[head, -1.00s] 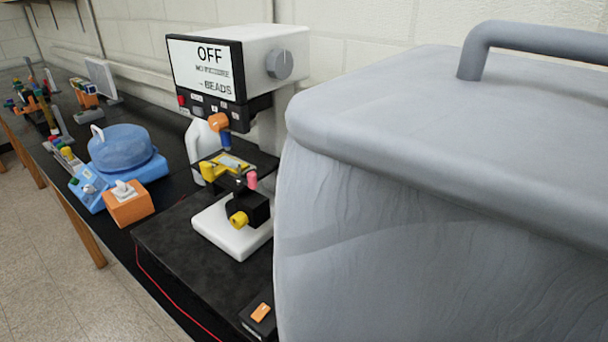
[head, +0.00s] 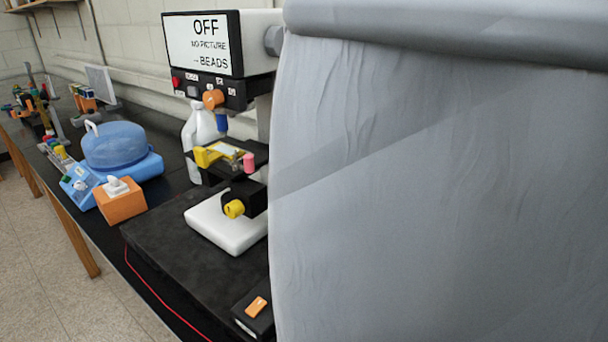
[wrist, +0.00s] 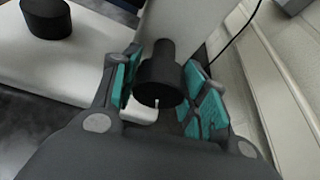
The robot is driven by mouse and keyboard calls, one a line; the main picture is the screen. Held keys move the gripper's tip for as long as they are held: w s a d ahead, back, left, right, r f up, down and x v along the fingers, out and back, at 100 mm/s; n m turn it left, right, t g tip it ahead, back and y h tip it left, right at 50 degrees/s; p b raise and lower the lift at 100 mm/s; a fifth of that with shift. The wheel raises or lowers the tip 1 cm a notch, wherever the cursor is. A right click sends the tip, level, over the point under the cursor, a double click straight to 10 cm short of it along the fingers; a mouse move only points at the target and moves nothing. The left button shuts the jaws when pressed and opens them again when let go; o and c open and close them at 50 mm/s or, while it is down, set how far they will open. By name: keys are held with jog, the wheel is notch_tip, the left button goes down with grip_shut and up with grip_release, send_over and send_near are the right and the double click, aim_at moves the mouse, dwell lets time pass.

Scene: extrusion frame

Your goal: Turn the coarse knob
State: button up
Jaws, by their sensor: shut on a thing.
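In the wrist view my gripper (wrist: 163,70) has its teal-padded fingers on either side of a black stepped knob (wrist: 160,82), shut on it. The knob sticks out from a white upright (wrist: 188,20); it appears to be the coarse knob, but no label shows. In the head view the white instrument base (head: 228,230) carries a yellow knob (head: 234,209) on a black block. Above it are a stage and a screen (head: 203,44) reading OFF, NO PICTURE, BEADS. My gripper and the black knob do not show in the head view.
A large grey wrinkled body (head: 430,200) fills the right side of the head view, hiding what lies behind. A blue domed device (head: 115,148) and an orange box (head: 120,205) stand on the bench to the left. A wall (wrist: 290,85) runs close at the right in the wrist view.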

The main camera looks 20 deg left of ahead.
jog(key=shift+w, duration=0.1)
jog(key=o, duration=1)
jog(key=shift+d, duration=0.1)
jog(key=shift+v, duration=3.75)
